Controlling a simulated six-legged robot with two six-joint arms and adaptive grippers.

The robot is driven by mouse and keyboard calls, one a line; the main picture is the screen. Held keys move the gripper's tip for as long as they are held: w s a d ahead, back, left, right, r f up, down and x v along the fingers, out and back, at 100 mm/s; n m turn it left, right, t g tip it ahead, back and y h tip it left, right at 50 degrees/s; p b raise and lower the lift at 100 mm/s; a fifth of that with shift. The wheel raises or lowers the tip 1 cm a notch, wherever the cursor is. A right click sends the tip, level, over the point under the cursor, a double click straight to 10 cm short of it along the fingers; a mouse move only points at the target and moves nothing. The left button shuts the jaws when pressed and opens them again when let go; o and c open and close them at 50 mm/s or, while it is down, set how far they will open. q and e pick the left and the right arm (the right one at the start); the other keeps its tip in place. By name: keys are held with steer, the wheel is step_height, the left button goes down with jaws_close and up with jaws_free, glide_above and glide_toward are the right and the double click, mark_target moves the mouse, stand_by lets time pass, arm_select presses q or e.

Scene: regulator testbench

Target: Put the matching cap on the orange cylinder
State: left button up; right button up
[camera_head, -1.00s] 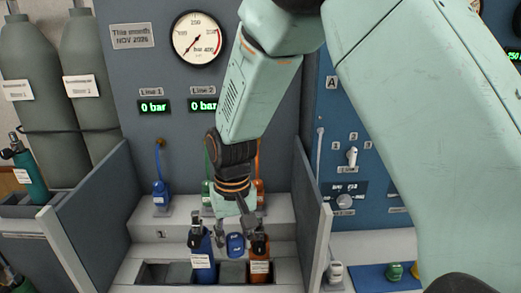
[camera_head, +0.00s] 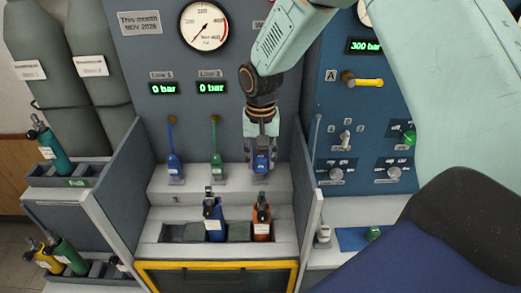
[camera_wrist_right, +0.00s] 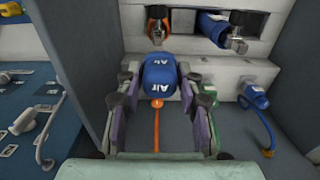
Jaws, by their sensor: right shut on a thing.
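The orange cylinder (camera_head: 262,230) stands in the front rack with a black valve on top; it also shows at the top of the right wrist view (camera_wrist_right: 157,32). My right gripper (camera_head: 262,160) is shut on a blue cap (camera_wrist_right: 158,80) marked "Air", held above and behind the orange cylinder, apart from it. In the right wrist view the cap sits between the fingers (camera_wrist_right: 158,98). An orange hose (camera_wrist_right: 156,128) shows beyond it; its connector is hidden. A green cap (camera_head: 373,233) lies on a blue mat at right. My left gripper is not in view.
A blue cylinder (camera_head: 213,222) stands left of the orange one in the rack. Blue (camera_head: 174,165) and green (camera_head: 216,165) hose connectors hang on the step behind. Grey side walls (camera_head: 307,205) bound the bay. More cylinders (camera_head: 68,255) stand at left.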

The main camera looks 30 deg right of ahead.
steer(key=shift+f, duration=0.1)
steer(key=shift+s+d+f+b, duration=0.15)
steer(key=shift+d+f+b, duration=0.15)
steer(key=shift+d+f, duration=0.25)
steer(key=shift+f, duration=0.4)
steer(key=shift+a+f+b, duration=0.45)
steer(key=shift+f+b, duration=0.1)
steer(key=shift+f, duration=0.3)
steer(key=shift+f+b, duration=0.35)
steer(key=shift+d+f+b, duration=0.15)
steer(key=shift+f+b, duration=0.4)
steer(key=shift+f, duration=0.05)
steer(key=shift+d+f+b, duration=0.15)
steer(key=shift+f+b, duration=0.4)
steer(key=shift+a+f+b, duration=0.3)
steer(key=shift+f+b, duration=0.6)
steer(key=shift+r, duration=0.1)
